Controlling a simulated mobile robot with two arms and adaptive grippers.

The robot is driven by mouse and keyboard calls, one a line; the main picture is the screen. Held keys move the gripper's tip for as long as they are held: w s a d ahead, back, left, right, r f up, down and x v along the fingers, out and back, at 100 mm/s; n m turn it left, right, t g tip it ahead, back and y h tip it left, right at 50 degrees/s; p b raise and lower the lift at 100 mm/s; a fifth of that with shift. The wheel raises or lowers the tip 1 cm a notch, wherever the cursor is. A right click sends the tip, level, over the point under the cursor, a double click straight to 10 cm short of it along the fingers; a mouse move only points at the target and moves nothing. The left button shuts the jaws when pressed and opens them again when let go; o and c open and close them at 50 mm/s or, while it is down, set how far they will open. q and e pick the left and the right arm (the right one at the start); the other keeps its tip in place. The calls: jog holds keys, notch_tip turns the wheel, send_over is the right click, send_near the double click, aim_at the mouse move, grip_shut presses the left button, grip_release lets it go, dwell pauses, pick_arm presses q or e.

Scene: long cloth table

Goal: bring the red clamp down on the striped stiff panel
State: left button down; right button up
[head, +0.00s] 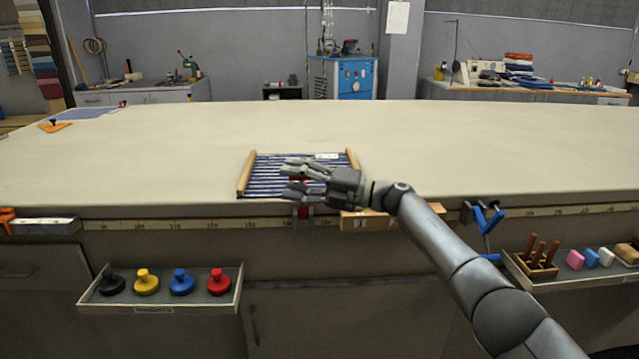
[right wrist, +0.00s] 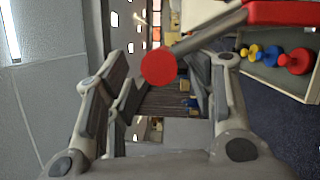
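The striped panel (head: 270,180), blue and white between two wooden side strips, lies flat at the table's front edge. The red clamp (head: 304,212) sits at that edge in front of the panel, mostly hidden by my right gripper. In the right wrist view the clamp's red round pad (right wrist: 158,68) is at the end of a grey bar that runs up to its red body at the top right. My right gripper (head: 290,182) is over the panel, its fingers apart. The pad shows between the fingers in the wrist view; I cannot tell whether they touch it. My left gripper is out of view.
A wooden block (head: 364,220) and a blue clamp (head: 486,217) are along the front edge, right of the panel. An open drawer (head: 160,308) below holds black, yellow, blue and red knobbed weights. The tabletop behind the panel is mostly clear.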

jog(key=d, duration=0.1)
jog(key=w+d+t, duration=0.1)
jog(key=d, duration=0.1)
jog(key=shift+w+d+r+m, duration=0.1)
jog(key=shift+w+d+m, duration=0.1)
jog(key=shift+d+m, duration=0.1)
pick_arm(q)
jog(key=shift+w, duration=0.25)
pick_arm(e)
jog(key=s+d+f+g, duration=0.1)
jog(key=s+d, duration=0.4)
jog(key=d, duration=0.3)
